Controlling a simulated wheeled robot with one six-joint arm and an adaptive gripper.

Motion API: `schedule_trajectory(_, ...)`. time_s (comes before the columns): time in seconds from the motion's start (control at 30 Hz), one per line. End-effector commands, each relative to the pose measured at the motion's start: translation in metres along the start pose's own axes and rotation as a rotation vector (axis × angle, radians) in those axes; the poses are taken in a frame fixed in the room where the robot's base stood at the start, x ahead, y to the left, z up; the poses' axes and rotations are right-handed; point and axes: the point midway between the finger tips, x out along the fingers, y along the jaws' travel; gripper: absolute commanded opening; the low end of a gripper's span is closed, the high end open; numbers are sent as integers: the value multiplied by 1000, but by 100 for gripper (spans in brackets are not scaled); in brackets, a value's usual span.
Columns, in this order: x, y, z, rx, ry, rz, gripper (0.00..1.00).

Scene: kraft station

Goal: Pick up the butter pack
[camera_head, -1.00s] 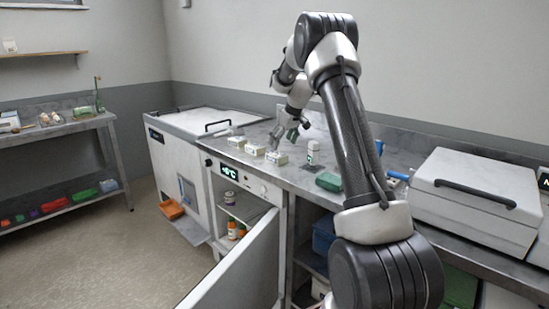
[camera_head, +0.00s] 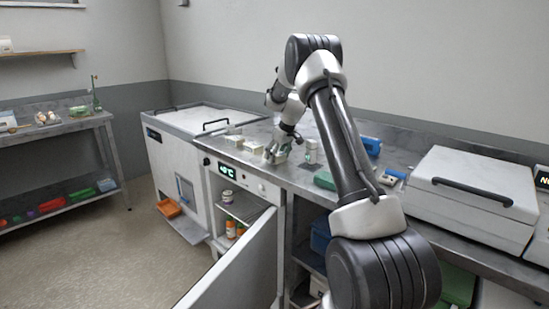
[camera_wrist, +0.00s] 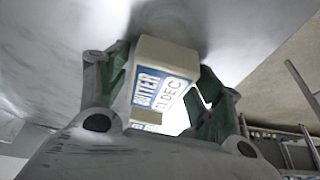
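A butter pack (camera_wrist: 170,73), cream with a blue and white "BUTTER" label, sits between my gripper's two green-padded fingers in the wrist view. My gripper (camera_head: 276,156) points down at the counter around this pack in the head view and hides much of it. In the wrist view my gripper (camera_wrist: 168,82) has one finger close along each side of the pack. Whether both pads press on it cannot be told. The pack appears to rest on the counter.
Similar small packs (camera_head: 253,147) stand just left of my gripper on the steel counter (camera_head: 230,157). The cabinet door (camera_head: 240,265) below hangs open.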

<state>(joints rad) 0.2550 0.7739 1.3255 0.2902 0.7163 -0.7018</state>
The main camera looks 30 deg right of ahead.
Motion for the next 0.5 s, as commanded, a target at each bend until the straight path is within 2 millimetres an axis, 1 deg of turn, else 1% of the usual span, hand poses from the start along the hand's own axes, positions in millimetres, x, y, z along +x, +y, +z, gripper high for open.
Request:
schedule_trajectory(0.03,0,0,0,0,0,0,49)
schedule_trajectory(0.13,0,0,0,0,0,0,31)
schedule_trajectory(0.2,0,0,0,0,0,0,22)
schedule_trajectory(0.4,-1,0,0,0,1,0,22)
schedule_trajectory(0.5,-7,0,-4,-1,2,1,22)
